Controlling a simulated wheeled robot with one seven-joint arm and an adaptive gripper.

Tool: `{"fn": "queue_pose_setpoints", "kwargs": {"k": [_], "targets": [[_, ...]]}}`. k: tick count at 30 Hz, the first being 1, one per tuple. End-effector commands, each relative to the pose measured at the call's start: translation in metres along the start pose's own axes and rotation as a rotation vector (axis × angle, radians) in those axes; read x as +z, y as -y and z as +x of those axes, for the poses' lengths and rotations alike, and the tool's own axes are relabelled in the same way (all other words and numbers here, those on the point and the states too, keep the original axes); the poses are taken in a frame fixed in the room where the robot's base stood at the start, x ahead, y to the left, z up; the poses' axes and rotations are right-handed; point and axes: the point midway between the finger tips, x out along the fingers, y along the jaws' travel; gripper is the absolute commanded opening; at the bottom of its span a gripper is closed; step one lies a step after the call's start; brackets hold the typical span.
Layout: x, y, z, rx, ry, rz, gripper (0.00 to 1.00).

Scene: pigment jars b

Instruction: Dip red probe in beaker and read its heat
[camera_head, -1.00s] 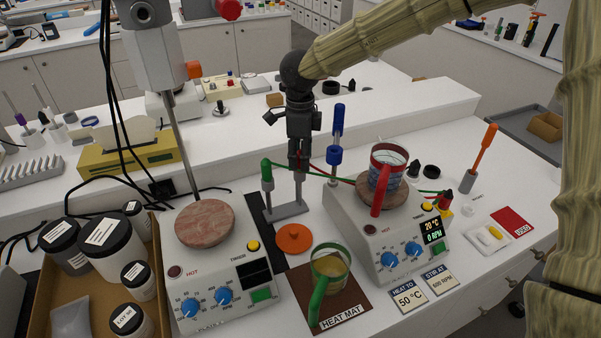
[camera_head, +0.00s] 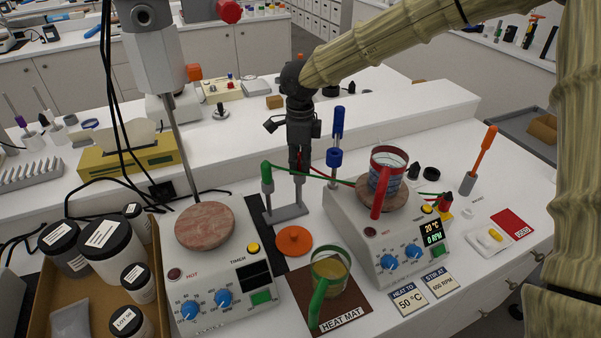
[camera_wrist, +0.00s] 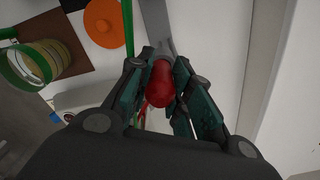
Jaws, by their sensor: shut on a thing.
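My gripper (camera_head: 300,165) is shut on the red probe (camera_wrist: 161,84), whose red grip shows between the fingers in the wrist view. It is over the right end of a small grey stand (camera_head: 288,214); I cannot tell whether the probe's lower end is still in it. The green probe (camera_head: 266,172) stands upright at the stand's left end. A red-handled beaker (camera_head: 386,172) sits on the right hotplate (camera_head: 372,236), whose display (camera_head: 433,232) reads 20 °C and 0 RPM. A green-handled beaker (camera_head: 329,275) with tan contents stands on the heat mat (camera_head: 345,312).
A left hotplate (camera_head: 212,260) stands under an overhead stirrer (camera_head: 155,60). A box of jars (camera_head: 150,318) is at far left. An orange disc (camera_head: 294,241) lies between the hotplates. A blue tool (camera_head: 336,135) stands behind the right hotplate. Red and green cables run towards that plate.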

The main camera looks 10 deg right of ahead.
Motion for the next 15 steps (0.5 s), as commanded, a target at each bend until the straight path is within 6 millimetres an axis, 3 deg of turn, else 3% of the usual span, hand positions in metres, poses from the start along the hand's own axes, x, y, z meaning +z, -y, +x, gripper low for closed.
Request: {"fn": "queue_pose_setpoints", "kwargs": {"k": [15], "targets": [[-0.0001, 0.0000, -0.0035, 0.000, 0.000, 0.000, 0.00]]}}
